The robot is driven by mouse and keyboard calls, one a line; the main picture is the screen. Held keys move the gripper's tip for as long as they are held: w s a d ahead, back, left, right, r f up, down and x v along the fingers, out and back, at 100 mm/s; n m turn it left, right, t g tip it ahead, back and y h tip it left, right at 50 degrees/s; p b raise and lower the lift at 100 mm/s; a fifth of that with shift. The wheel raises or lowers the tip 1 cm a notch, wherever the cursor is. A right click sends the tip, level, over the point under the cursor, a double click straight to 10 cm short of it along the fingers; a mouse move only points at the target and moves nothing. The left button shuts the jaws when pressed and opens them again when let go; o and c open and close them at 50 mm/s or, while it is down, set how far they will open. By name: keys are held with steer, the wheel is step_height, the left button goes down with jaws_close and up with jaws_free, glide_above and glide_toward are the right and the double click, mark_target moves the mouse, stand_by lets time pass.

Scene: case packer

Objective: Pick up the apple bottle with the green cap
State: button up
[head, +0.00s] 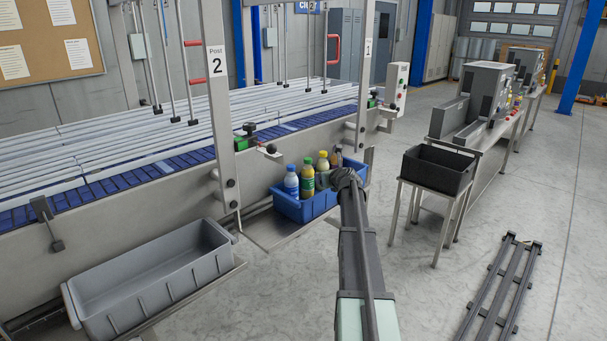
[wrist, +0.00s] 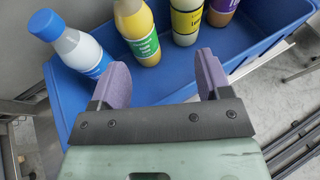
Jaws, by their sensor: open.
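The apple bottle, with a green cap and yellowish-green body (head: 307,182), stands in a blue crate (head: 289,208) beside the conveyor. In the wrist view it appears to be the yellow bottle with a green label (wrist: 144,42); its cap there is not clear. My gripper (head: 343,180) is at the crate's near right side. In the wrist view my gripper (wrist: 160,78) is open with purple finger pads and nothing between them. The green-labelled bottle is just beyond the fingertips, nearer the left finger.
A blue-capped white bottle (head: 291,182) stands left of it in the crate. A yellow-capped bottle (head: 322,168) and a brown, purple-labelled bottle (wrist: 222,8) stand to the right. A grey tote (head: 150,285) is at left; a black bin (head: 437,170) sits on a stand at right.

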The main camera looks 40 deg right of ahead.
mark_target(311, 175)
steer(key=shift+y, duration=0.4)
steer(key=w, duration=0.2)
steer(key=w+a+f+b, duration=0.1)
steer(key=w, duration=0.1)
steer(key=w+f+b, duration=0.1)
steer(key=w, duration=0.1)
steer(key=shift+w+a, duration=0.1)
steer(key=shift+a, duration=0.15)
steer(key=shift+w, duration=0.35)
steer(key=b+x, duration=0.2)
steer(key=x, duration=0.3)
steer(key=shift+f, duration=0.1)
steer(key=shift+c, duration=0.5)
steer(key=c, duration=0.8)
steer(key=shift+o, duration=0.2)
